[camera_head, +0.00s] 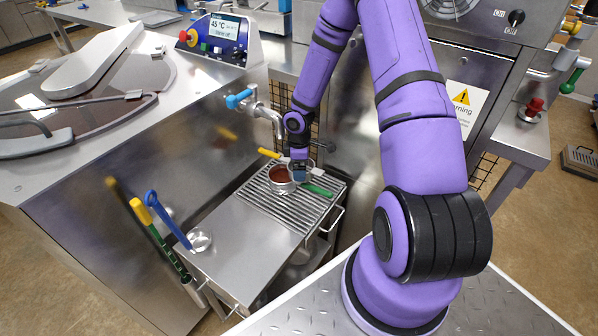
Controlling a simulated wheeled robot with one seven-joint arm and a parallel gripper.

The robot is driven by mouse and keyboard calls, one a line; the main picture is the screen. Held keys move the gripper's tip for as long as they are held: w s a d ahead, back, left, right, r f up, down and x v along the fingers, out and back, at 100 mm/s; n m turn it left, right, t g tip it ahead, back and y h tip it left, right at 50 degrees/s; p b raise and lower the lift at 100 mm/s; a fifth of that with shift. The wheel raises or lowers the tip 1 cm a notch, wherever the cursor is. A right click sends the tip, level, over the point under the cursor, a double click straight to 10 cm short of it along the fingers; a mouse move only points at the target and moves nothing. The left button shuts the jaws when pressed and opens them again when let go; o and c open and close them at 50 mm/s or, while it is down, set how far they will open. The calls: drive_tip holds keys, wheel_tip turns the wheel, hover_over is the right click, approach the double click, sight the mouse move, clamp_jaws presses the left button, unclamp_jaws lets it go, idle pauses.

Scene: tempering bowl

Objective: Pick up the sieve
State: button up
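My gripper (299,174) points down over the slatted grate, close to the right side of a round metal bowl (280,187) with reddish-brown contents. A yellow handle (269,153) shows behind the bowl, and a green handle (318,190) lies to the right of my gripper. A thin metal rim shows around the gripper, but what it belongs to is partly hidden. I cannot tell for certain which of these pieces is the sieve. The fingers are too small and covered to show whether they are open or shut, or touching anything.
The grate (252,203) tops a steel cart (235,250). A tap with a blue lever (239,98) stands out above. A blue-handled ladle (166,219) and yellow-and-green-handled tools (157,236) are at the cart's left side. Steel machine walls flank it.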

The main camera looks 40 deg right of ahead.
drive_tip(key=s+a, duration=0.3)
drive_tip(key=s, duration=0.4)
drive_tip(key=s+a+r, duration=0.1)
drive_tip(key=s+a, duration=0.2)
drive_tip(key=s, duration=0.4)
drive_tip(key=shift+s+a+r, duration=0.15)
drive_tip(key=shift+s+r, duration=0.05)
drive_tip(key=shift+s, duration=0.15)
